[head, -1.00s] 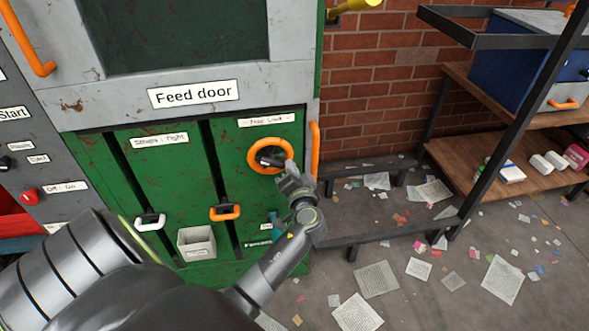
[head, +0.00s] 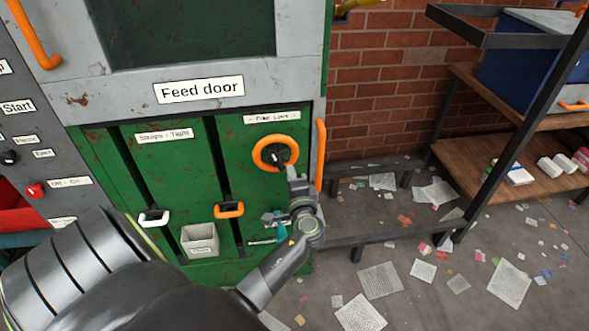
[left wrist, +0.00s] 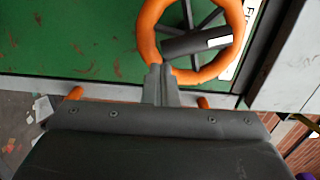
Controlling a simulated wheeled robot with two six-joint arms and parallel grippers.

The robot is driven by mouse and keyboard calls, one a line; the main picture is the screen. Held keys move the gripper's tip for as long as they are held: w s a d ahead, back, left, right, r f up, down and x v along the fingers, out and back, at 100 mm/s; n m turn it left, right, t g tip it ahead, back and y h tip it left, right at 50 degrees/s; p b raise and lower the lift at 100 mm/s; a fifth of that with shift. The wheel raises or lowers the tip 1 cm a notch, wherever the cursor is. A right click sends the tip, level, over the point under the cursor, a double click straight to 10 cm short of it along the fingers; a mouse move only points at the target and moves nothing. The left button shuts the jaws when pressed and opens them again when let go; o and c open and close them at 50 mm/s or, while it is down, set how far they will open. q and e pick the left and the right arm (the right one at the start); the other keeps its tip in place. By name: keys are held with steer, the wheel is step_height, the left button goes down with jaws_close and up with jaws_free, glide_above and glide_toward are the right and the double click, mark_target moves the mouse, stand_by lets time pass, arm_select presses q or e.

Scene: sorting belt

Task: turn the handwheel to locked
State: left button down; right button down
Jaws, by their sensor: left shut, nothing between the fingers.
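The handwheel has an orange rim (head: 256,150) and a dark hub with a pale mark. It sits on the green panel under a small label (head: 272,117), which seems to read "Feed Lock". The wheel also shows in the left wrist view (left wrist: 147,38), with dark spokes and a dark bar with a white strip across its middle. My left gripper (head: 293,172) is just below and right of the wheel. In the left wrist view its fingers (left wrist: 160,70) are together and empty, overlapping the lower rim; I cannot tell whether they touch it. My right gripper is out of view.
An orange bar handle (head: 320,155) stands upright close to the wheel's right. White (head: 153,217) and orange (head: 229,210) handles and a small grey bin (head: 200,240) are lower left. A low dark rail (head: 390,232) and littered floor lie right.

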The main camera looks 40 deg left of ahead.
arm_select(q)
steer(key=shift+s+a+f+m, duration=0.2)
steer(key=shift+m, duration=0.4)
steer(key=shift+s+a+f, duration=0.1)
steer(key=shift+s, duration=0.1)
steer(key=shift+f+b, duration=0.1)
steer(key=shift+b, duration=0.2)
